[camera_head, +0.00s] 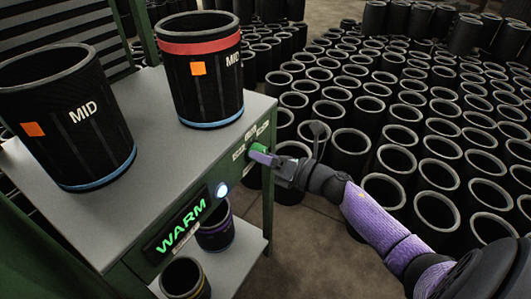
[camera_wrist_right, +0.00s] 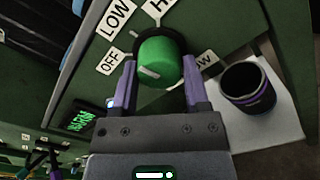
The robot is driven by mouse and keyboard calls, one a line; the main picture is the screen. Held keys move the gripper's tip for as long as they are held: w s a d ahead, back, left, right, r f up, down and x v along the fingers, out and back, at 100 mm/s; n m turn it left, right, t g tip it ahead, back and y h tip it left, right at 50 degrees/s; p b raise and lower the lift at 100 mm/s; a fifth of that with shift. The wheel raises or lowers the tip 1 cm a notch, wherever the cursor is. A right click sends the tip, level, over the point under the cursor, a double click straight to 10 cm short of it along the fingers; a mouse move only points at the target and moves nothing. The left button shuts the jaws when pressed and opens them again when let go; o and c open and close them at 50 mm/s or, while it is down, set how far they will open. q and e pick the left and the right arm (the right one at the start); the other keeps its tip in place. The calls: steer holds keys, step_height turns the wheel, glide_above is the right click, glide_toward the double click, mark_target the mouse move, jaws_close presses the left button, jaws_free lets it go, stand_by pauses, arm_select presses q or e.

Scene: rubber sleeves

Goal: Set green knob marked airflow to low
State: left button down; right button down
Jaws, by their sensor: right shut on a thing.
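The green knob (camera_wrist_right: 168,60) sits on the green front panel of the bench. A short white mark shows on its face, pointing roughly toward the left side of the dial. Beside it are labels OFF (camera_wrist_right: 110,62) and LOW (camera_wrist_right: 116,17), and another label partly cut off at the top. My right gripper (camera_wrist_right: 160,70) is shut on the knob, one purple finger on each side. In the head view my right gripper (camera_head: 268,158) reaches in from the right and covers most of the knob (camera_head: 258,147). My left gripper is not recognisable in either view.
Two black sleeves marked MID (camera_head: 85,150) stand on the grey bench top (camera_head: 150,115). A lit WARM display (camera_head: 180,226) and a white lamp (camera_head: 221,190) are on the panel. More sleeves (camera_head: 214,238) stand on the lower shelf. Many sleeves fill the floor behind.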

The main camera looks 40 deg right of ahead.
arm_select(q)
steer(key=shift+r, duration=0.25)
arm_select(e)
steer(key=shift+m, duration=0.5)
arm_select(q)
steer(key=shift+w, duration=0.1)
arm_select(e)
steer(key=shift+c, duration=0.4)
jaws_free()
arm_select(q)
steer(key=shift+w+f, duration=0.1)
steer(key=shift+w, duration=0.15)
steer(key=shift+s, duration=0.1)
